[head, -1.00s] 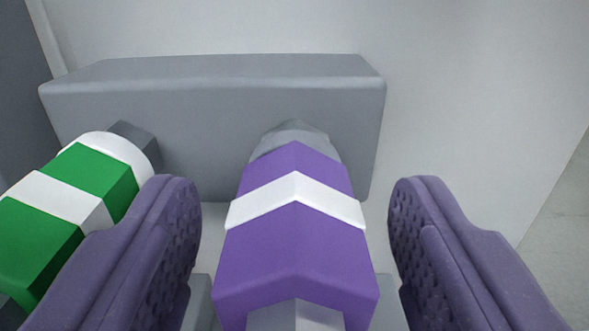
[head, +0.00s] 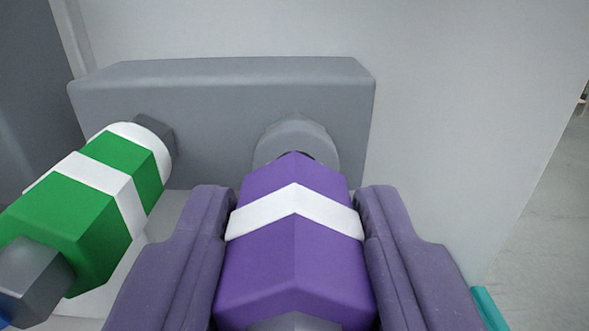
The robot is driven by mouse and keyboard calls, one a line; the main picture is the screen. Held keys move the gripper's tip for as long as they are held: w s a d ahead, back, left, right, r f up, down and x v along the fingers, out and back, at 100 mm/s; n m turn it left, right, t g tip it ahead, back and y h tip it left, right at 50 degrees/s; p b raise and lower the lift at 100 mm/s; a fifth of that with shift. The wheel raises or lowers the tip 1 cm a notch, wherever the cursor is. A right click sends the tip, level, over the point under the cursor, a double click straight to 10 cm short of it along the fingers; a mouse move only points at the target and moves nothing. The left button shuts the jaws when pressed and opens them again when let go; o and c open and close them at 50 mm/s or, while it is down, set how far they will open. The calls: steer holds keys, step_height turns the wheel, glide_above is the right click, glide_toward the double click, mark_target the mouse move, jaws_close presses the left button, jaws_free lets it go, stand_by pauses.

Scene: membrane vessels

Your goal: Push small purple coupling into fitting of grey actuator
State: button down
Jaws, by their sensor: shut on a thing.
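The purple coupling (head: 294,262) is a hexagonal body with a white band, in the lower middle of the head view. My gripper (head: 296,225) is shut on it, with one purple padded finger against each side. The grey actuator (head: 220,75) is a long block against the pale wall. Its round grey fitting (head: 297,140) projects towards me just beyond the coupling's far end. A dark gap or opening shows at the fitting's lower right. The coupling's far end overlaps the fitting in the view, so I cannot tell whether they touch.
A green coupling (head: 95,200) with white bands sits at the left, at the actuator's other fitting (head: 158,135), close to my left finger. A teal edge (head: 489,308) shows at the lower right. The wall to the right is clear.

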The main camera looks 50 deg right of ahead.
steer(key=shift+v, duration=2.2)
